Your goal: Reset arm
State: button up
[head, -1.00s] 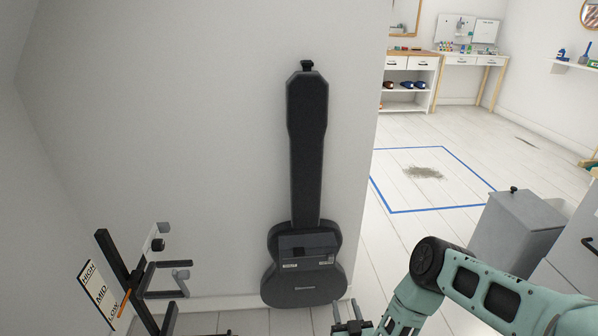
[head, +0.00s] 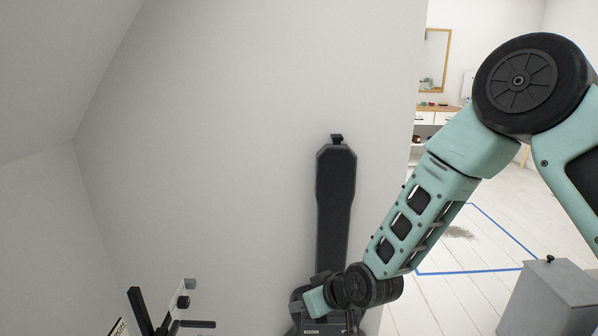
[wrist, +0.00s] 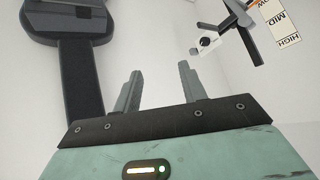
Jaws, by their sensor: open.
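My gripper (wrist: 157,88) shows in the wrist view with its two grey fingers apart and nothing between them. In the head view my teal arm reaches down and left, and its wrist end covers the lower part of a black guitar-shaped case. The fingers cannot be made out there. The case's long neck (head: 335,205) stands upright against the wall. In the wrist view the case (wrist: 78,75) appears upside down, left of my fingers and apart from them.
A black stand with arms (head: 160,318) is at the lower left, with a HIGH/MID label board (wrist: 282,20) beside it. A grey bin (head: 550,300) stands at the lower right. Blue tape (head: 470,271) marks the floor behind my arm. The upper wall area is bare.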

jog(key=s+d+r+g+h+p, duration=0.1)
jog(key=s+d+r, duration=0.3)
jog(key=s, duration=0.5)
jog(key=s+d+r+g+h+p, duration=0.1)
jog(key=s+d+r+g+h, duration=0.2)
jog(key=s+r, duration=0.6)
jog(key=s+d+r+g+h+p, duration=0.1)
jog(key=s+d+r, duration=0.4)
jog(key=s, duration=0.5)
notch_tip(320, 180, up, 2)
jog(key=shift+s+d+r+n+g+h+p, duration=0.1)
jog(key=shift+s+d+n+g+h+p, duration=0.15)
jog(key=shift+g+h+p, duration=0.3)
jog(key=shift+a, duration=0.1)
